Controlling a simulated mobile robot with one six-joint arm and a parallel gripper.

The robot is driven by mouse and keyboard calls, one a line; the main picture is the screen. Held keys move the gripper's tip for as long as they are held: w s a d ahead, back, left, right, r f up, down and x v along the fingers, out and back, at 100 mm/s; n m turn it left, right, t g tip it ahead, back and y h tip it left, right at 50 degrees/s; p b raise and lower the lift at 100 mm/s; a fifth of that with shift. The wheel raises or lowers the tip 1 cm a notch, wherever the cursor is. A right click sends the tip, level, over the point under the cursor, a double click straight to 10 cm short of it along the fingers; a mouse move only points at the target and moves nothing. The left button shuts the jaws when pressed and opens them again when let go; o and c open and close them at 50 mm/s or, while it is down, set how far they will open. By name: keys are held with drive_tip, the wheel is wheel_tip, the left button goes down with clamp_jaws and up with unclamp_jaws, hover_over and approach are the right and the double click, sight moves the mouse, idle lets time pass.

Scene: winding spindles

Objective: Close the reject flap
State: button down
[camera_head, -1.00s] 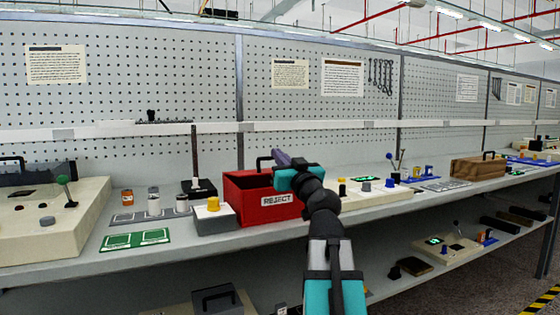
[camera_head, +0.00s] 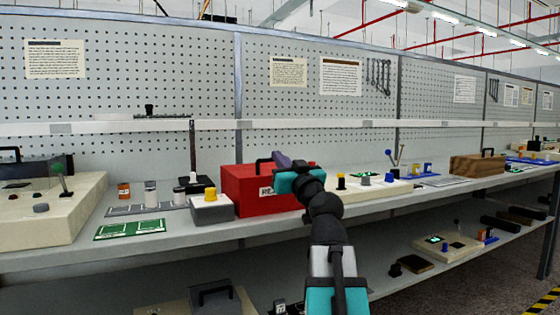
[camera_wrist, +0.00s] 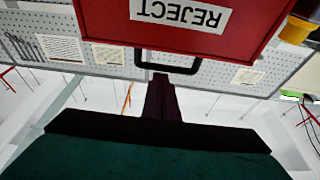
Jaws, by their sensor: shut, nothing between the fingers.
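The red reject box (camera_head: 243,190) stands on the bench in the head view, with a white label partly hidden behind my arm. Its upper part now looks plain red, with no dark opening visible; I cannot clearly tell the flap from the box body. A black handle (camera_head: 264,163) shows at its top. My gripper (camera_head: 281,158) is shut and empty, at the box's upper right. In the upside-down wrist view, the red face with the REJECT label (camera_wrist: 180,12) fills the top. My gripper tips (camera_wrist: 160,78) overlap the black handle (camera_wrist: 190,70) there; contact cannot be told.
A grey box with a yellow button (camera_head: 211,208) stands close to the left of the red box. A pale panel with knobs (camera_head: 378,187) lies to its right. A green circuit board (camera_head: 130,229) lies near the front edge. The pegboard wall (camera_head: 130,90) stands behind.

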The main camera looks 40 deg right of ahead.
drive_tip(key=shift+f, duration=0.65)
wheel_tip(320, 180, up, 5)
drive_tip(key=p, duration=0.3)
drive_tip(key=f+b+v, duration=0.2)
drive_tip(key=b+v, duration=0.5)
drive_tip(key=v, duration=0.3)
drive_tip(key=shift+b, duration=0.35)
drive_tip(key=shift+s+d+f, duration=0.1)
drive_tip(key=shift+s, duration=0.05)
idle(0.6)
